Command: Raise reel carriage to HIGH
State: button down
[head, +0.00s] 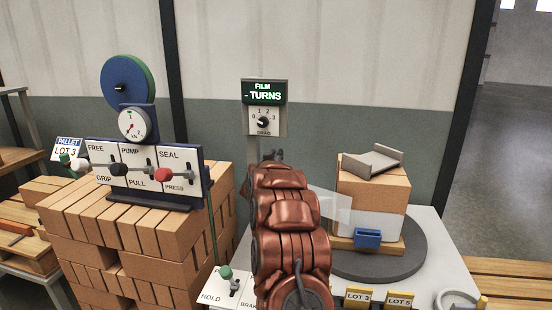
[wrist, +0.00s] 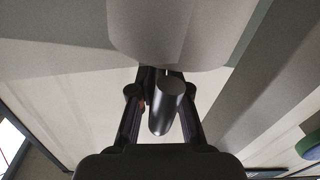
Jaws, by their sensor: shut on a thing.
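My copper-coloured arm reaches forward in the middle of the head view, and my gripper (head: 273,157) is small and dark at its far end, in front of the post. In the wrist view my gripper (wrist: 160,92) is closed around a dark cylindrical handle (wrist: 168,98), one finger on each side. A large pale rounded body (wrist: 175,35) is just beyond the handle; I cannot tell whether it is the film reel. The reel carriage is mostly hidden behind my arm in the head view. A translucent film sheet (head: 329,206) runs from behind the arm to the wrapped load.
The brick load (head: 372,188) stands on a dark turntable (head: 400,262) at right. The display (head: 263,92) reads "FILM - TURNS" above a drag dial (head: 264,122). A lever panel (head: 135,172) stands by stacked bricks (head: 165,230) at left. A HOLD/BRAKE panel (head: 218,292) is close to my arm.

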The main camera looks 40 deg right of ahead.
notch_tip(320, 180, up, 6)
jog(key=p, duration=0.3)
jog(key=shift+s+d+f, duration=0.1)
jog(key=shift+d+f, duration=0.05)
jog(key=c, duration=1.3)
grip_release()
jog(key=shift+s, duration=0.1)
jog(key=shift+o, duration=0.6)
jog(key=shift+f, duration=0.1)
jog(key=shift+a, duration=0.2)
jog(key=shift+s+a+f, duration=0.1)
jog(key=shift+s+a, duration=0.15)
jog(key=shift+a, duration=0.2)
jog(key=v, duration=1)
jog(key=shift+s+a, duration=0.2)
jog(key=shift+a, duration=0.1)
